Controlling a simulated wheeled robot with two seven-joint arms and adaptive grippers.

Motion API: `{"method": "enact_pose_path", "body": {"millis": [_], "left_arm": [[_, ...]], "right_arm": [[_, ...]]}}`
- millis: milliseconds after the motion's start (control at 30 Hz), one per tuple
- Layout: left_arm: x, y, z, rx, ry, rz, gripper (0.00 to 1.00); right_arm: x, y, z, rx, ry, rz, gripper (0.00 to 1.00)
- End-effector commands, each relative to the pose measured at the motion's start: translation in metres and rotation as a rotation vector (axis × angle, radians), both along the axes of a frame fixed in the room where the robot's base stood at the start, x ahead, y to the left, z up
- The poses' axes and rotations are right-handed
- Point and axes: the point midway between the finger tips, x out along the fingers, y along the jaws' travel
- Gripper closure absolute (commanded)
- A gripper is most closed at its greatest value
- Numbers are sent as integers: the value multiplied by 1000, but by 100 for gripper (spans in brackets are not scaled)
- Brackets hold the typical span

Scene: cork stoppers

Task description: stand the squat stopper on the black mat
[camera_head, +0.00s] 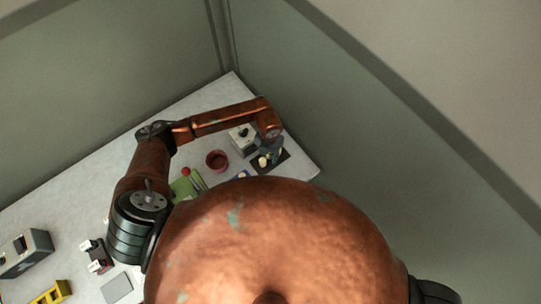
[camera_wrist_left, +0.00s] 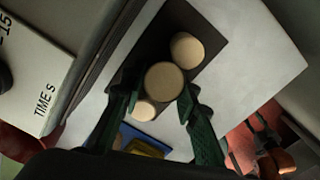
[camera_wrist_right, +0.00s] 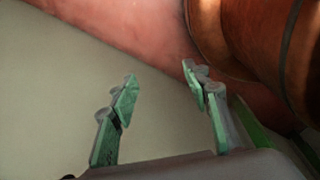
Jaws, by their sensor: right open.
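The black mat (camera_head: 285,157) lies near the far right corner of the table; it also shows as a dark strip in the left wrist view (camera_wrist_left: 150,50). That view shows three round pale cork tops: an upper one (camera_wrist_left: 187,48), a middle one (camera_wrist_left: 164,82) and a smaller-looking one (camera_wrist_left: 144,110). Their heights are hard to judge from above, so I cannot tell which is squat. My left gripper (camera_wrist_left: 160,94) is over the mat, with its fingertips closed on both sides of the middle cork. My right gripper (camera_wrist_right: 165,95) is open and empty, away from the table.
A grey box (camera_head: 238,136) stands beside the mat, its lettered side near my left gripper (camera_wrist_left: 35,75). A dark red bowl (camera_head: 217,161) stands to the left. A blue tray (camera_wrist_left: 135,135) is close by. Bare pale table (camera_wrist_left: 250,70) lies beyond the mat.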

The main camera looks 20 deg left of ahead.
Motion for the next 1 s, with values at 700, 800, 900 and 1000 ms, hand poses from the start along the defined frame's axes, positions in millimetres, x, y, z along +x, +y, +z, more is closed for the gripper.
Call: {"method": "enact_pose_path", "body": {"millis": [700, 800, 900, 1000], "left_arm": [[3, -3, 30, -2, -6, -6, 56], [2, -2, 51, -2, -6, -7, 56], [2, -3, 72, -2, -6, -7, 56], [2, -3, 91, -2, -6, -6, 56]], "right_arm": [[8, 5, -7, 5, -10, 0, 56], [7, 5, -12, 5, -8, -1, 56], [7, 5, -16, 5, -8, 0, 56], [7, 5, -19, 5, -8, 0, 56]]}}
